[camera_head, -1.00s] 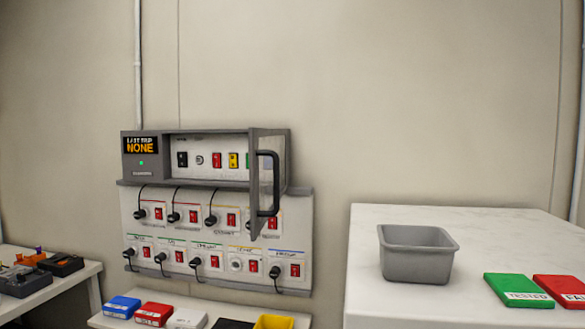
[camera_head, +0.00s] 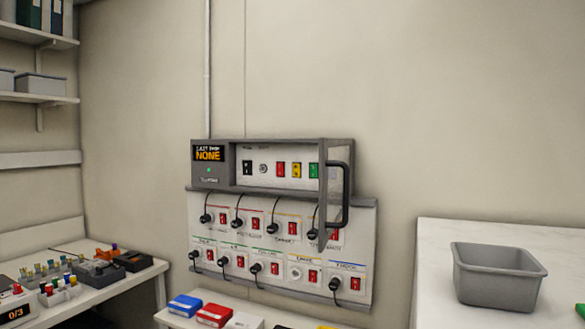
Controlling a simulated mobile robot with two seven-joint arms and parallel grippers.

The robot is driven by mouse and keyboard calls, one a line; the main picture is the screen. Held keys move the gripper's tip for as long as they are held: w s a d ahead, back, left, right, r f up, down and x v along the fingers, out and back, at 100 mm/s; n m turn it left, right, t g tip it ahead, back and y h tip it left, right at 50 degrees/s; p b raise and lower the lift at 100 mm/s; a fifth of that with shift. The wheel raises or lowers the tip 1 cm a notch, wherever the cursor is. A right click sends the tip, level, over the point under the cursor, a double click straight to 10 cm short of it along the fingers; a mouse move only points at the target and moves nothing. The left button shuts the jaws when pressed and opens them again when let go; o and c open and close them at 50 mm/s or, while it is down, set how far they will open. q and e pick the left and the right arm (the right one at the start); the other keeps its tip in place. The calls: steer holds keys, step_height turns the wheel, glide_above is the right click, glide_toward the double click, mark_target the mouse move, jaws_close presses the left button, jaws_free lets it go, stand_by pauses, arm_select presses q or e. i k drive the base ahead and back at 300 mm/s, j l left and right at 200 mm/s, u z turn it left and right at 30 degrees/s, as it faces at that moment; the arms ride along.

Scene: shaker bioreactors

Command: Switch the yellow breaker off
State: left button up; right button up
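The yellow breaker (camera_head: 297,170) is in the row of switches inside the grey breaker box (camera_head: 272,143) on the wall. It sits between a red breaker (camera_head: 281,169) and a green breaker (camera_head: 314,170). A black breaker (camera_head: 247,167) is at the row's left end. The box's door (camera_head: 335,190) with its black handle (camera_head: 346,194) stands swung out at the right side, leaving the yellow breaker in sight. The display (camera_head: 208,153) reads "NONE". Which way the yellow breaker is set is too small to tell. Neither of my grippers is in view.
A panel of sockets, red switches and black plugs (camera_head: 280,272) hangs below the box. A low shelf holds blue (camera_head: 185,305) and red (camera_head: 214,315) boxes. A bench with devices (camera_head: 100,272) is at left. A grey bin (camera_head: 497,277) stands on the white counter (camera_head: 437,262) at right.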

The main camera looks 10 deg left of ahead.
mark_target(296, 167)
steer(key=j+z, duration=0.1)
steer(key=z, duration=0.3)
steer(key=i+j+z, duration=0.1)
steer(key=z, duration=0.3)
steer(key=j+z, duration=0.1)
steer(key=z, duration=0.3)
steer(key=j+z, duration=0.3)
steer(key=j, duration=0.15)
steer(key=j+z, duration=0.3)
steer(key=j, duration=0.15)
steer(key=j+z, duration=0.15)
steer(key=j, duration=0.3)
steer(key=k+j+z, duration=0.15)
steer(key=j, duration=0.25)
steer(key=k+j, duration=0.1)
steer(key=j, duration=0.4)
steer(key=k+j, duration=0.1)
steer(key=j, duration=0.45)
steer(key=k+j, duration=0.1)
steer(key=j, duration=0.4)
steer(key=z, duration=0.05)
